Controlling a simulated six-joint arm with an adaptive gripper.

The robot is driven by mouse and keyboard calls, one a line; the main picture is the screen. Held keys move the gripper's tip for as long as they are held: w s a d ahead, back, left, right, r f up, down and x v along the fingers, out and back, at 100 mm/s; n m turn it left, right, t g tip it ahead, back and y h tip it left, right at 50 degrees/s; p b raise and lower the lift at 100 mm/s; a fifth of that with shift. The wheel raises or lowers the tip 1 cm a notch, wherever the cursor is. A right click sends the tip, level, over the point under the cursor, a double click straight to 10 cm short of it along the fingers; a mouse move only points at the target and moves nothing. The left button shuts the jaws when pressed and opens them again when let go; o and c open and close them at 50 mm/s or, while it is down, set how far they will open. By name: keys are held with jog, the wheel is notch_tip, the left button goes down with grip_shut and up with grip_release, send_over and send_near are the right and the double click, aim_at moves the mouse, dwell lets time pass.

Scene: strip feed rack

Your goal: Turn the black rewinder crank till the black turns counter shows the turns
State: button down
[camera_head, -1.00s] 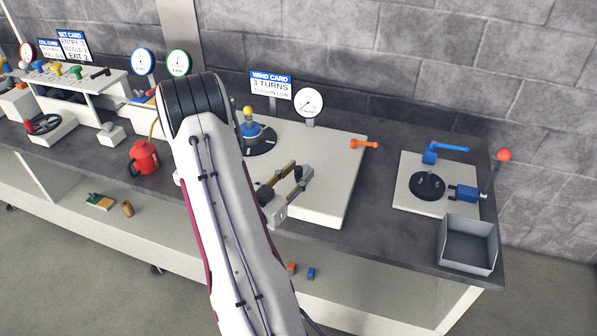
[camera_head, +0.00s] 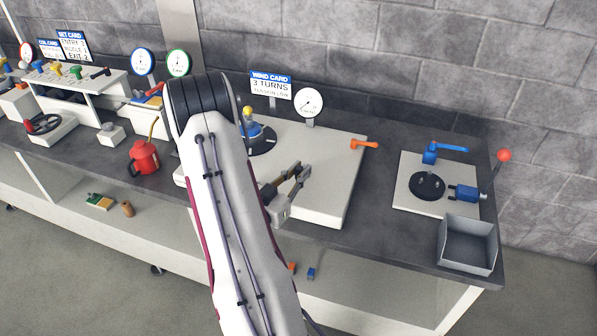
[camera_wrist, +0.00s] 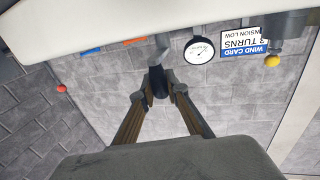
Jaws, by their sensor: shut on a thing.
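The black turns counter (camera_head: 308,103) is a round white dial with a black rim on a short post at the back of the white box. Its needle appears to point down and left, but its numbers are too small to read. It also shows upside down in the wrist view (camera_wrist: 200,50). My gripper (camera_head: 301,170) is over the white box, right of my forearm. In the wrist view its fingertips (camera_wrist: 159,92) are shut on the black crank grip (camera_wrist: 157,80), with a grey piece above it by the box. The crank is hard to make out in the head view.
The wind card (camera_head: 271,86) reads 3 turns, tension low. A yellow-topped blue knob (camera_head: 248,113) stands behind my forearm. An orange lever (camera_head: 363,144) is at the box's right edge. Farther right are a blue-lever plate (camera_head: 405,199) and a grey bin (camera_head: 467,267).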

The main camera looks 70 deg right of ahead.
jog(key=shift+s+d+n+t+h, duration=0.1)
jog(key=shift+s+n+t, duration=0.15)
jog(key=shift+n+t, duration=0.4)
jog(key=shift+s+n+t+h, duration=0.1)
jog(key=shift+s+n+t, duration=0.2)
jog(key=shift+t, duration=0.65)
jog(key=shift+s+d+n+t+h, duration=0.1)
jog(key=shift+s+n+t, duration=0.1)
jog(key=shift+n+t, duration=0.5)
jog(key=c, duration=2)
grip_release()
jog(key=shift+a, duration=0.1)
jog(key=shift+o, duration=0.2)
jog(key=shift+w+m+g, duration=0.35)
jog(key=shift+m+g, duration=0.4)
jog(key=shift+g, duration=0.25)
jog(key=shift+w+m+g, duration=0.35)
jog(key=shift+m+g, duration=0.35)
jog(key=shift+g, duration=0.3)
